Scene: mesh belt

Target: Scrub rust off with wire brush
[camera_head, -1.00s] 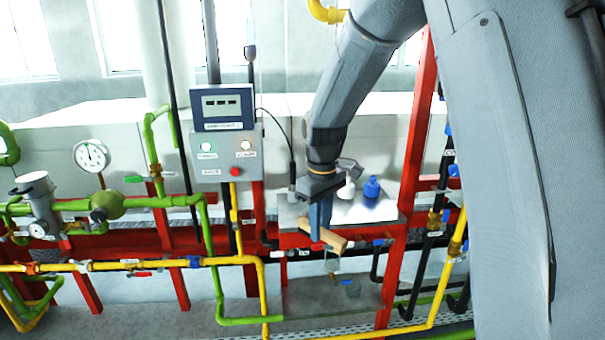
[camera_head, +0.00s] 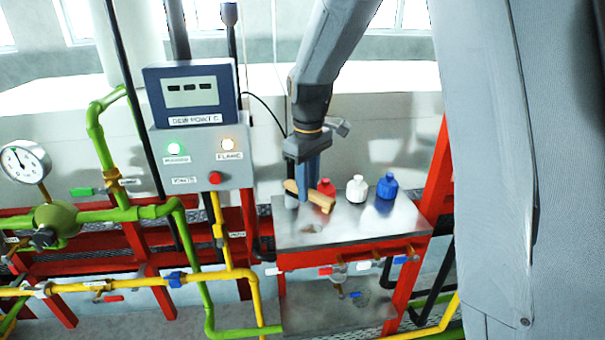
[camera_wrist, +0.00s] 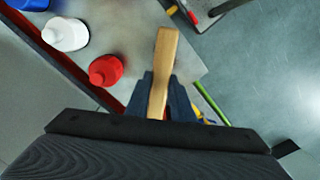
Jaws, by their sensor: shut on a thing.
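My gripper (camera_head: 310,180) is shut on a wooden-handled brush (camera_head: 308,197). In the wrist view the brush's tan wooden body (camera_wrist: 162,75) stands out between the two dark blue fingers (camera_wrist: 165,95). Its bristles cannot be seen. My gripper holds the brush over a grey metal shelf (camera_head: 350,228). A brownish patch (camera_head: 311,228), possibly rust, lies on the shelf just below the brush. I cannot tell whether the brush touches the shelf.
A red bottle (camera_head: 326,188), a white bottle (camera_head: 357,189) and a blue bottle (camera_head: 387,186) stand at the shelf's back, close to my gripper. A control box (camera_head: 205,160) stands left. Green pipes (camera_head: 150,213), yellow pipes (camera_head: 140,283) and red frame posts surround the shelf.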

